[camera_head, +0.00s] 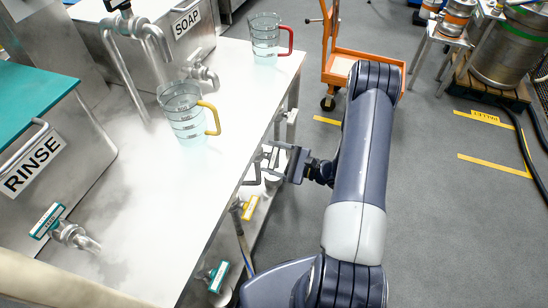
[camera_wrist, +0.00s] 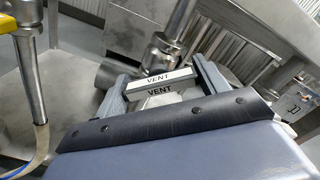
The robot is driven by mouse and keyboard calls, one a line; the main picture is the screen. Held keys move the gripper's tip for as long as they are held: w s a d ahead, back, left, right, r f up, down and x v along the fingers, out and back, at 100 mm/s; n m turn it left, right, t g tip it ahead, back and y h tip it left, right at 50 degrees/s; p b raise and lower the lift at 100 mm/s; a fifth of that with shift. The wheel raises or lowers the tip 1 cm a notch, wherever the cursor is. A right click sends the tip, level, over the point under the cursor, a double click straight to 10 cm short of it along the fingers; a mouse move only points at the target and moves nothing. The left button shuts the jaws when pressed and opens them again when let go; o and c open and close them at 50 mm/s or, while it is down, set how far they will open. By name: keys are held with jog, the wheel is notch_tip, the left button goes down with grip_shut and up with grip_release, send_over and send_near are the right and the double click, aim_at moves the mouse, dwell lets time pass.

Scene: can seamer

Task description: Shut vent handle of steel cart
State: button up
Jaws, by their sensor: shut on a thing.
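The vent handle (camera_wrist: 158,79) is a pale bar with the word VENT on two faces. In the wrist view it lies between the two grey fingers of my gripper (camera_wrist: 158,87), which is shut on it. A metal valve body and upright pipe (camera_wrist: 172,45) stand just behind the handle. In the head view my gripper (camera_head: 272,163) is beside the right edge of the steel cart (camera_head: 226,215), below its top.
Below the cart top are a yellow-handled valve (camera_head: 250,208) and a teal-handled valve (camera_head: 218,277). On top stand a yellow-handled jug (camera_head: 183,112) and a red-handled jug (camera_head: 265,40). An orange trolley (camera_head: 340,60) stands beyond my arm.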

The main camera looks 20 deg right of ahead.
jog(key=m+b, duration=0.1)
jog(key=m, duration=0.2)
jog(key=shift+m, duration=0.4)
jog(key=m, duration=0.4)
jog(key=shift+m, duration=0.3)
jog(key=o, duration=1)
jog(key=v, duration=1)
jog(key=shift+s+d, duration=0.25)
jog(key=shift+d, duration=0.05)
